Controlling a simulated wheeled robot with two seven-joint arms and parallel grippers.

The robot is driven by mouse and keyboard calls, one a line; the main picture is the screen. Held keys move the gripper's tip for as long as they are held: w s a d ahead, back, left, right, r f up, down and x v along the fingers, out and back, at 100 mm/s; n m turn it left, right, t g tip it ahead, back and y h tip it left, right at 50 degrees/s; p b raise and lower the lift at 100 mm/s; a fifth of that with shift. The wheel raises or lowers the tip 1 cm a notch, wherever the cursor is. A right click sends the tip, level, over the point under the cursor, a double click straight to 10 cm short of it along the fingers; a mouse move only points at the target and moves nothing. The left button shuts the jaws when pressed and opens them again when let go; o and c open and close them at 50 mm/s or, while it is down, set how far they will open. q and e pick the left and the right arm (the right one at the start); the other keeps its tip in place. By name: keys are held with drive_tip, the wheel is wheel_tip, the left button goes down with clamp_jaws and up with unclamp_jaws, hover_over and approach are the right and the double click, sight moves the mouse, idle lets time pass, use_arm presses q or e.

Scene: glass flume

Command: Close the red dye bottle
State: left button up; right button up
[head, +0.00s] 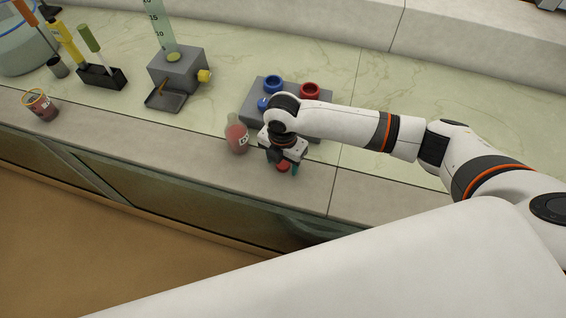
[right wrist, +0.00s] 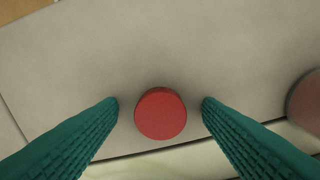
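The red dye bottle (head: 237,138) stands on the counter, just left of my right gripper. It is translucent pink with a white label, and part of it shows at the right edge of the right wrist view (right wrist: 306,98). A round red cap (right wrist: 160,113) is on the grey counter strip; it also shows under the gripper in the head view (head: 282,167). My right gripper (right wrist: 160,103) is open, pointing down, with its teal fingers on either side of the cap and visible gaps to it. My left gripper is not in view.
Behind the gripper is a grey rack (head: 254,112) with blue and red rings, partly hidden by my right arm. The counter's front edge is close.

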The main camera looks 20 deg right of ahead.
sight(283, 164)
drive_tip(key=c, duration=1)
wheel_tip(283, 164, up, 10)
